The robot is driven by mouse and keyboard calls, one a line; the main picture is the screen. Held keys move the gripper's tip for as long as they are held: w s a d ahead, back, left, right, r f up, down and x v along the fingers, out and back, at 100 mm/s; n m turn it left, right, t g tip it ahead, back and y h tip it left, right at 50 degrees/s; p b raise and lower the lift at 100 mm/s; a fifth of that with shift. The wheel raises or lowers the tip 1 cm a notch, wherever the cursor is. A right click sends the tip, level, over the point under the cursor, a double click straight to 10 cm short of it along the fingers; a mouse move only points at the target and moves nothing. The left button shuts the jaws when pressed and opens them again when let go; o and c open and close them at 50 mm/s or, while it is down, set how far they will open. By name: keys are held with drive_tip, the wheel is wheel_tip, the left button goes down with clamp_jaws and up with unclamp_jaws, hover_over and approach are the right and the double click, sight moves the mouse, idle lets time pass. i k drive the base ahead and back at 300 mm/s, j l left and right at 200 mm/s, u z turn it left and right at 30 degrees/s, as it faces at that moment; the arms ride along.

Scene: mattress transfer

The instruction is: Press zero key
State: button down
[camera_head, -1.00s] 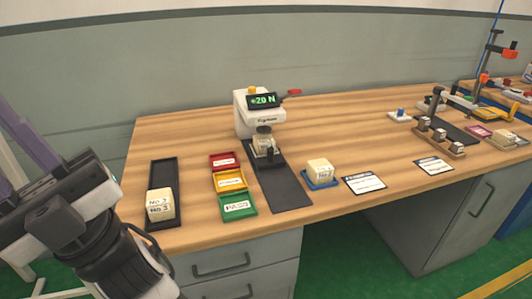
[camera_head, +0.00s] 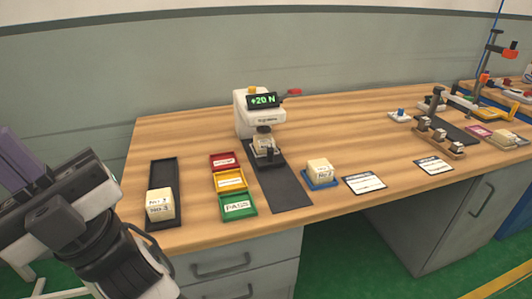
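The white testing machine (camera_head: 245,117) stands at the back of the wooden bench. Its green display (camera_head: 262,100) reads "+20 N". A yellow-orange knob (camera_head: 252,90) sits on its top, and a red piece (camera_head: 294,92) sticks out at its right. I cannot tell which part is the zero key; no label for it is readable. Below the display, a dark round press head (camera_head: 264,130) stands over a fixture with a dark handle. A dark part of my arm (camera_head: 100,240) shows at the lower left, well apart from the machine. My gripper's fingers are not in view.
A black tray (camera_head: 163,172) holds foam blocks (camera_head: 160,205) at the front left. Red (camera_head: 222,153), yellow and green trays stand beside the machine's dark mat (camera_head: 285,195). A block sits on a blue tray (camera_head: 321,182). Cards lie right of it. Other fixtures (camera_head: 435,130) stand farther right.

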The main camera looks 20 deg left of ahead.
sight(252, 90)
drive_tip(key=i+l+z, duration=0.1)
drive_tip(key=i+l, duration=0.25)
drive_tip(key=i+l+z, duration=0.1)
drive_tip(key=i+l, duration=0.2)
drive_tip(key=i, duration=0.3)
